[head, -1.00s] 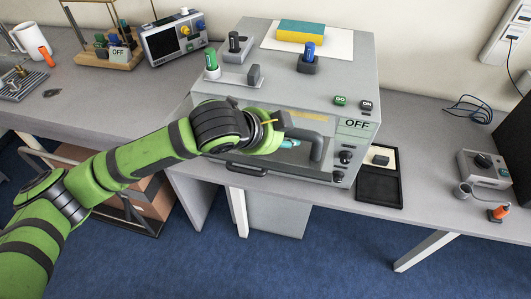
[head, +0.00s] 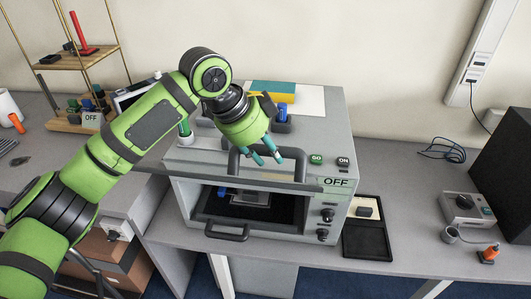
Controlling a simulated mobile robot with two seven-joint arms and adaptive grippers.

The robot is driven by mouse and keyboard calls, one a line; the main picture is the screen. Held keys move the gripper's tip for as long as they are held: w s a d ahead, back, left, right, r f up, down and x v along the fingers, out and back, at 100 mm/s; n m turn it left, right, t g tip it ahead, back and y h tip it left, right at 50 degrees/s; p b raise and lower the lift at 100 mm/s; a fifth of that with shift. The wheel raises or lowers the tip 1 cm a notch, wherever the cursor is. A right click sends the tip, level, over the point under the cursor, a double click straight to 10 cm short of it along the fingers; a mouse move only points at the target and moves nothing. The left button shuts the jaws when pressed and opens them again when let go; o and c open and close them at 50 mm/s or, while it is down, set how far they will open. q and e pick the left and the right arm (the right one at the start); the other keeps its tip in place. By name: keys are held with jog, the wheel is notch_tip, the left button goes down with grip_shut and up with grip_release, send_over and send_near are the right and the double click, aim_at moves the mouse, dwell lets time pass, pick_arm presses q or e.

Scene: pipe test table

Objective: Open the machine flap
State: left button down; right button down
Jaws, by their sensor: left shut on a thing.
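The machine (head: 187,200) is a grey box on the table with an "OFF" label on its front right. Its flap (head: 318,187) is swung up and seen nearly edge-on, and the front opening below it shows a dark chamber (head: 285,208). My left gripper (head: 264,155), green with teal fingertips, is at the flap's dark grey handle (head: 301,168) and shut on it. The fingers and arm hide part of the handle and the machine's top. My right gripper is not in view.
Inside the chamber lies a grey metal block (head: 250,198) with a blue part beside it. A lower dark handle (head: 228,233) juts from the machine's front. A black tray (head: 368,240) lies right of the machine. A wooden rack (head: 78,122) stands at the left.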

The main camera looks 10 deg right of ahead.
pick_arm(q)
jog(key=shift+w+f, duration=0.1)
jog(key=c, duration=0.9)
grip_release()
jog(key=shift+o, duration=0.4)
jog(key=shift+w+d+f, duration=0.15)
jog(key=shift+w, duration=0.1)
jog(key=v, duration=1.2)
